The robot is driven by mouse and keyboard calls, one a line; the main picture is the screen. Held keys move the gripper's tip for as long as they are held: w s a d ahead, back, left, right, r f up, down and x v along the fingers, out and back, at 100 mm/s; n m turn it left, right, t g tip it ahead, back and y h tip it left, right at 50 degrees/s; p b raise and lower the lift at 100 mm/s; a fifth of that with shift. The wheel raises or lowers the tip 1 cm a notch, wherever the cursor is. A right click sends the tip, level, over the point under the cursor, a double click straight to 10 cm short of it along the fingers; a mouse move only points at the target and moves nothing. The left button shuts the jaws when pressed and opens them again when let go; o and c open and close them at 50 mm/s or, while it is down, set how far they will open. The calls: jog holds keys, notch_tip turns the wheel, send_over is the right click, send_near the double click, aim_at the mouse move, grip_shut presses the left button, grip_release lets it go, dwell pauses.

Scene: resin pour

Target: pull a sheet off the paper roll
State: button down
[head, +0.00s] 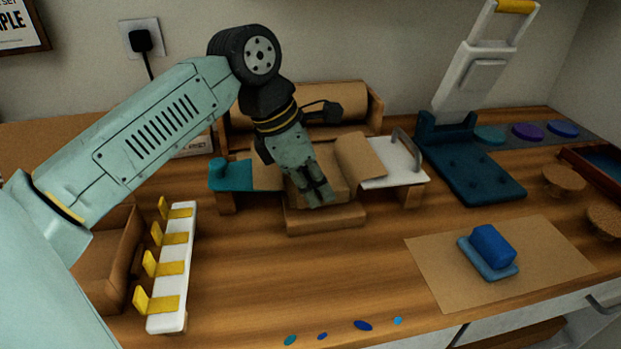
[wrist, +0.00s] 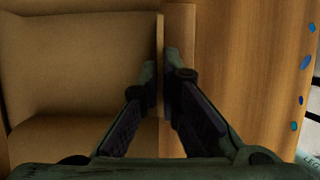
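The brown paper roll (head: 335,102) lies in a wooden holder at the back of the bench. Brown paper (head: 360,158) shows in front of it, between a teal block on the left and a white plate with a grey handle (head: 405,150) on the right. My gripper (head: 318,196) points down at the front of this stand, above a low wooden step. In the wrist view, the fingers of my gripper (wrist: 161,78) are close together, one on each side of a thin brown paper edge (wrist: 160,45), and look shut on it. The exact contact is hidden.
A rack with yellow hooks (head: 172,265) stands to the left. A dark blue press (head: 475,172) and a brown mat (head: 440,272) with a blue block (head: 492,246) are to the right. Small blue drops (head: 362,325) lie near the front edge.

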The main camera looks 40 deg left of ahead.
jog(key=shift+s+d+f, duration=0.1)
jog(key=shift+s+d, duration=0.5)
jog(key=c, duration=1.8)
grip_release()
jog(key=v, duration=1.2)
